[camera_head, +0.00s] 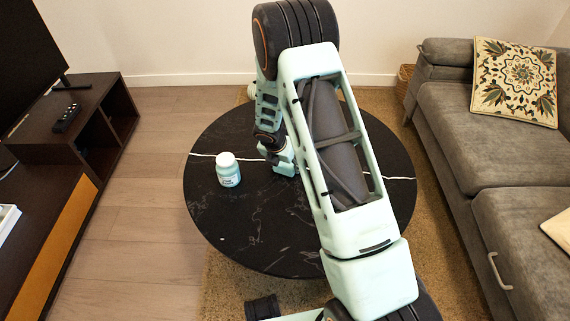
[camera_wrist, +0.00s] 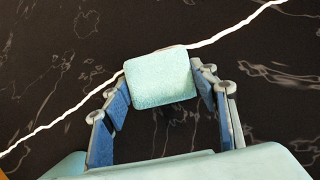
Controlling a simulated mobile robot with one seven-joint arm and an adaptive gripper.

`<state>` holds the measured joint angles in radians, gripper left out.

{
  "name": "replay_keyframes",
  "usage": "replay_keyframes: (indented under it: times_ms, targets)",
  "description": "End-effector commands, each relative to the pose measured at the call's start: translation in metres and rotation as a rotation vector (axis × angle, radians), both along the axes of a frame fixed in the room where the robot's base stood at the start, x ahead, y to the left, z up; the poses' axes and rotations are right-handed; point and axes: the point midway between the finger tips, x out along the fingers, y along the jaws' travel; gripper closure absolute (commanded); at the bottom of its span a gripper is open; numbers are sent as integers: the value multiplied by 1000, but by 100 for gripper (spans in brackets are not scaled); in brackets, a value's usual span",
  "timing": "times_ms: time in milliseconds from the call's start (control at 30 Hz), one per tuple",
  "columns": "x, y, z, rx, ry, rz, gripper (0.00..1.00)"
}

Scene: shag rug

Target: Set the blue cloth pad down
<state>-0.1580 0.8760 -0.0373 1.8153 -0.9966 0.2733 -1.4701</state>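The blue cloth pad (camera_wrist: 160,78) is a light blue, rounded rectangular block in the wrist view. It sits between the two fingertips of my gripper (camera_wrist: 160,82), which meet its left and right edges. My gripper is shut on it. The black round table (camera_head: 240,225) with white veins lies below, and its dark surface fills the wrist view. Whether the pad touches the table top cannot be told. In the head view my arm reaches over the table's far half, and I cannot make out the pad there.
A small mint jar with a white lid (camera_head: 228,170) stands on the table's left part. The table's front left is clear. A grey sofa (camera_head: 450,120) is at the right. A dark TV cabinet (camera_head: 60,170) with a remote (camera_head: 67,118) is at the left.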

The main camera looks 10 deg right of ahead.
Motion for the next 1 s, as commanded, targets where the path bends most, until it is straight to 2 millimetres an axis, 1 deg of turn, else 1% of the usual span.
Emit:
replay_keyframes:
  times_ms: [33,133,400,533,667,900,1000]
  targets:
    - [0,0,0,0,0,0,40]
    - [0,0,0,0,0,0,29]
    - [0,0,1,0,0,0,29]
    - [0,1,9,1,-1,0,29]
    - [-7,5,31,0,-1,0,29]
    - [-24,16,80,0,-3,1,29]
    - [-30,21,96,1,-2,2,29]
